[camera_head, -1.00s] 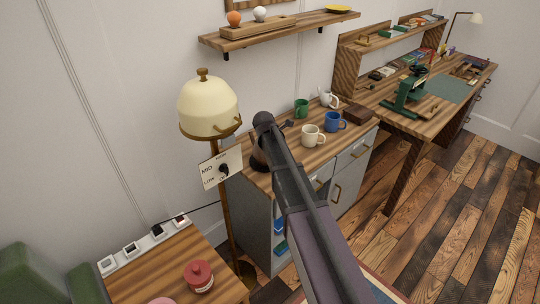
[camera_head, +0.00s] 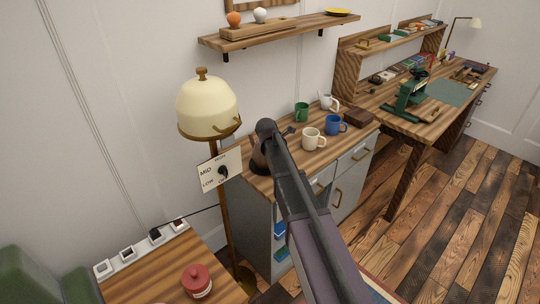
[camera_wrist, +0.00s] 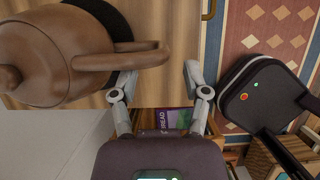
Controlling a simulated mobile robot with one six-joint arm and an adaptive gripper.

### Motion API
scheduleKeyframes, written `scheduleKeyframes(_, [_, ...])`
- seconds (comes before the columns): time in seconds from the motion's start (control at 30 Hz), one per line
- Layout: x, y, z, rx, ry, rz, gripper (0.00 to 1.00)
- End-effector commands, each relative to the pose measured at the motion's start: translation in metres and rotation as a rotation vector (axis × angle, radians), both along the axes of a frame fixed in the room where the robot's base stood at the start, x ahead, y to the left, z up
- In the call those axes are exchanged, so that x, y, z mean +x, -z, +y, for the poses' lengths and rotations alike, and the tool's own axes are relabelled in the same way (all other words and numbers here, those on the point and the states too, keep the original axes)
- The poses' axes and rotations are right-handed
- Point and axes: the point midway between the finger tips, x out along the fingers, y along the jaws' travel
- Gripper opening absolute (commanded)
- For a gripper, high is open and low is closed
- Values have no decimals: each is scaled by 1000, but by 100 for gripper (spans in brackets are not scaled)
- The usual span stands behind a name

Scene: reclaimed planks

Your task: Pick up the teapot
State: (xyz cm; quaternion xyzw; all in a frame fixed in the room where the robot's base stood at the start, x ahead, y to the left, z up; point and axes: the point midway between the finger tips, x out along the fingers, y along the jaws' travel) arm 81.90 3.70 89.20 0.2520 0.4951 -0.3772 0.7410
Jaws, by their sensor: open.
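The brown teapot (camera_head: 259,157) stands on the wooden cabinet top (camera_head: 328,152) and is partly hidden behind my arm in the head view. In the wrist view the teapot (camera_wrist: 52,62) fills the upper left, with its lid knob at the far left and its looped handle reaching right. My gripper (camera_wrist: 158,72) is open. The handle's outer end lies at the gap between the fingertips, overlapping the left finger in the picture. I cannot tell whether they touch. The gripper itself is hidden in the head view.
A green mug (camera_head: 301,112), a cream mug (camera_head: 313,139), a blue mug (camera_head: 336,124) and a white mug (camera_head: 327,101) share the cabinet top. A lamp (camera_head: 208,106) with a dial sign (camera_head: 219,171) stands close left. A wall shelf (camera_head: 280,33) hangs above.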

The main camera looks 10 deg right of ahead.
Motion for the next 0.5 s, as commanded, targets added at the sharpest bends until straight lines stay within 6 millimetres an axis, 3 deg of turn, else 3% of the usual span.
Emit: scheduleKeyframes(0.5, [7,39,-12,0,0,0,60])
